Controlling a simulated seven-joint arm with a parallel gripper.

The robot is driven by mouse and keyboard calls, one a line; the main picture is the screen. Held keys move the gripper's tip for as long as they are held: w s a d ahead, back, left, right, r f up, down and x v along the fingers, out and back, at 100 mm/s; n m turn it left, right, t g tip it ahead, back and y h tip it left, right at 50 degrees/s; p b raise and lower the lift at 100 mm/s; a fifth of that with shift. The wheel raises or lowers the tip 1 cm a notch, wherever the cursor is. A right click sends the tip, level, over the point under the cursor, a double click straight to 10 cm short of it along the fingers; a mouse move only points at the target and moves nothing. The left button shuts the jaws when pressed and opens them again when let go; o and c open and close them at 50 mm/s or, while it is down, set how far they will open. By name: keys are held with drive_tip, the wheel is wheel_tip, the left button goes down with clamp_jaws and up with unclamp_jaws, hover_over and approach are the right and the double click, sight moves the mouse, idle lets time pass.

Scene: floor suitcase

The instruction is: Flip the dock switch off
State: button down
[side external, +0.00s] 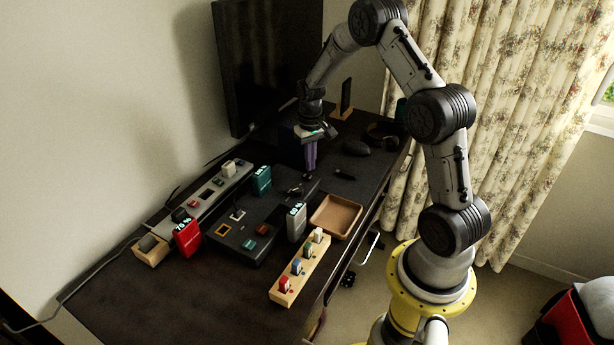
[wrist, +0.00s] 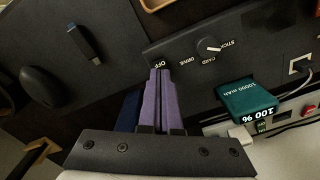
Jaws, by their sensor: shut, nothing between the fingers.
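The dock is a dark flat box on the desk, seen in the side view (side external: 228,242) and in the wrist view (wrist: 190,82). A round dark knob (wrist: 207,45) with a white pointer sits on it, ringed by the labels OFF, DRIVE, CARD and STICK. The pointer looks turned towards the CARD and STICK side, away from OFF. My gripper (wrist: 159,73) is shut and empty, its purple fingers together. The fingertips show beside the OFF label, to the left of the knob. In the side view my gripper (side external: 310,170) points down at the dock's far end; contact cannot be told.
A teal power bank (wrist: 246,97) stands close by the dock. A red power bank (side external: 187,238), a white one (side external: 297,222), a brown tray (side external: 337,217), a wooden stick holder (side external: 300,270) and a power strip (side external: 208,193) surround it. A mouse (side external: 356,148) and USB stick (wrist: 86,44) lie nearby.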

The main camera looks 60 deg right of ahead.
sight(310, 177)
drive_tip(key=shift+r, duration=2)
drive_tip(key=w+a+r+n+t+h, duration=0.1)
drive_tip(key=a+r, duration=0.2)
drive_tip(key=r, duration=0.3)
drive_tip(key=w+a+r+n+t, duration=0.1)
drive_tip(key=a+r, duration=0.3)
drive_tip(key=r, duration=0.2)
drive_tip(key=s+a+r+n+t, duration=0.2)
drive_tip(key=s+a+r, duration=0.3)
drive_tip(key=a+r, duration=0.35)
drive_tip(key=s+a+r+n+t, duration=0.1)
drive_tip(key=s+a+r, duration=0.15)
drive_tip(key=s, duration=0.35)
drive_tip(key=s+a+r+t, duration=0.1)
drive_tip(key=s+a+r, duration=0.1)
drive_tip(key=s+a, duration=0.3)
drive_tip(key=s+f+n+y, duration=0.1)
drive_tip(key=s+f, duration=0.4)
drive_tip(key=s, duration=0.3)
drive_tip(key=shift+s+d+f, duration=0.2)
drive_tip(key=shift+s+d, duration=0.05)
drive_tip(key=shift+s, duration=0.1)
